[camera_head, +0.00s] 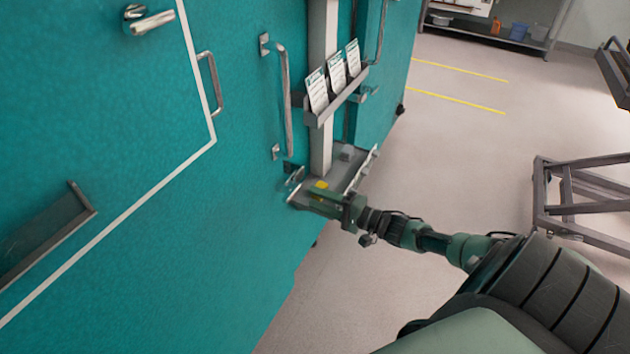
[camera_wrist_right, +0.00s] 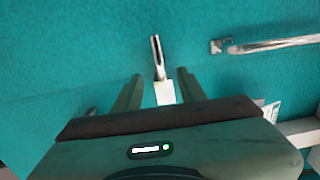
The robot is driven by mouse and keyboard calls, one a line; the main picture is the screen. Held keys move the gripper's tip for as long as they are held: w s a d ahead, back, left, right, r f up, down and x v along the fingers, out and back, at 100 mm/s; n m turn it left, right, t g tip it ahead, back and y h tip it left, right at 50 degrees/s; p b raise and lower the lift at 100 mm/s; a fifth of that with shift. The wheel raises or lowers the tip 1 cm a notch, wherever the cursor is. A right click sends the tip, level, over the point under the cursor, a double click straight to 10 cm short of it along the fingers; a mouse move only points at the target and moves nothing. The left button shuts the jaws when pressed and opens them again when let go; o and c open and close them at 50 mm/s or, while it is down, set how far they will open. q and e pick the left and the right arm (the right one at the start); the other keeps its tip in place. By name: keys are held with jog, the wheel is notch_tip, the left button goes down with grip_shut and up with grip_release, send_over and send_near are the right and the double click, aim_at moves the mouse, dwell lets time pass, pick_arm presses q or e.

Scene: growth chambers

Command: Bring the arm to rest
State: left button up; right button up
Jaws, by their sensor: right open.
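My right arm reaches out from the lower right in the head view. Its right gripper (camera_head: 303,199) is at the teal chamber wall (camera_head: 235,200), close to a small metal lever (camera_head: 294,176). In the right wrist view the two fingers of the right gripper (camera_wrist_right: 159,84) are apart. A shiny metal lever (camera_wrist_right: 157,55) on the teal wall shows beyond and between them. I cannot tell whether either finger touches it. My left gripper is not in view.
A long vertical handle (camera_head: 286,100) stands above the gripper. A rack with several white cards (camera_head: 337,72) hangs on a pale post. A grey metal frame (camera_head: 567,195) stands at right. The floor (camera_head: 455,150) between is clear.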

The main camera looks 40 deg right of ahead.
dwell(0.3)
jog(key=s+a+f+n+g+h, duration=0.1)
jog(key=s+f+n+g+h, duration=0.1)
jog(key=s+f, duration=0.5)
jog(key=s+a+f+n+g+h, duration=0.1)
jog(key=s+f+n+g+h, duration=0.15)
jog(key=f, duration=0.95)
jog(key=s+a+f+n+g+h, duration=0.1)
jog(key=s+f+n+g+h, duration=0.1)
jog(key=s+f, duration=0.5)
jog(key=s+a+f+n+g, duration=0.3)
jog(key=s+a+f, duration=0.2)
jog(key=s, duration=0.4)
jog(key=s+a+f+n+g, duration=0.3)
jog(key=s+a+f, duration=0.2)
jog(key=s, duration=0.5)
jog(key=s+a+f+n+g, duration=0.3)
jog(key=s+a+f, duration=0.2)
jog(key=s, duration=0.5)
notch_tip(320, 180, down, 2)
jog(key=shift+s+a+f, duration=0.1)
jog(key=shift+s+a, duration=0.05)
jog(key=shift+n+h, duration=0.25)
jog(key=shift+n, duration=0.1)
jog(key=shift+c, duration=0.5)
